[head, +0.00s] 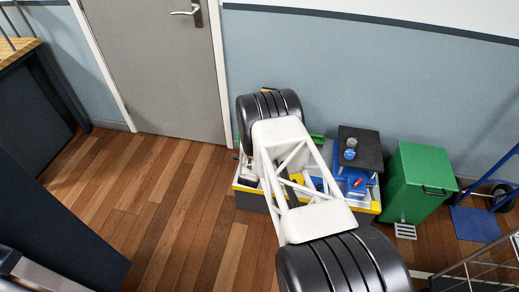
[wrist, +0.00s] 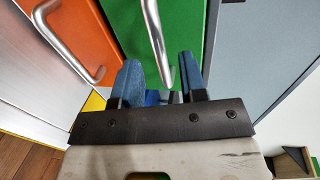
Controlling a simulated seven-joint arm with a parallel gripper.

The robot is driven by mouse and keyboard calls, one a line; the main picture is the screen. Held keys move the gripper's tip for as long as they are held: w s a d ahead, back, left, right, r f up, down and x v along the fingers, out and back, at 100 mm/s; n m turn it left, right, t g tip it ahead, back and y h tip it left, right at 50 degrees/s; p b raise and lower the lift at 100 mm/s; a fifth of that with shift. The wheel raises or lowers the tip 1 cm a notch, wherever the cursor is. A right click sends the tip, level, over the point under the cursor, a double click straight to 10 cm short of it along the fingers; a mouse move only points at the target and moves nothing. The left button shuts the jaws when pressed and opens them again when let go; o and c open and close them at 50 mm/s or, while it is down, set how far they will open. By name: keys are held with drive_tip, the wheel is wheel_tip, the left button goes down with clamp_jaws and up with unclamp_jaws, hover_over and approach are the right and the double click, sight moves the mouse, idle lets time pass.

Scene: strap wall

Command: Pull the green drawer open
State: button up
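The green drawer (wrist: 222,40) shows its front in the wrist view, at top middle, with a curved silver bar handle (wrist: 153,40). My gripper (wrist: 160,60) has two blue fingers spread apart. In the picture the lower end of the handle lies between the fingers. I cannot tell how deep it sits between them, and no finger visibly presses on it. In the head view my arm covers the gripper and the drawer front.
An orange front (wrist: 72,35) with its own silver handle (wrist: 75,50) is left of the green one. A grey panel (wrist: 262,50) is on the right. In the head view, a yellow-edged unit (head: 228,200) lies under my arm, with a green bin (head: 418,180) to its right.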

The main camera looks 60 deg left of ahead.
drive_tip(key=shift+x, duration=1.85)
clamp_jaws()
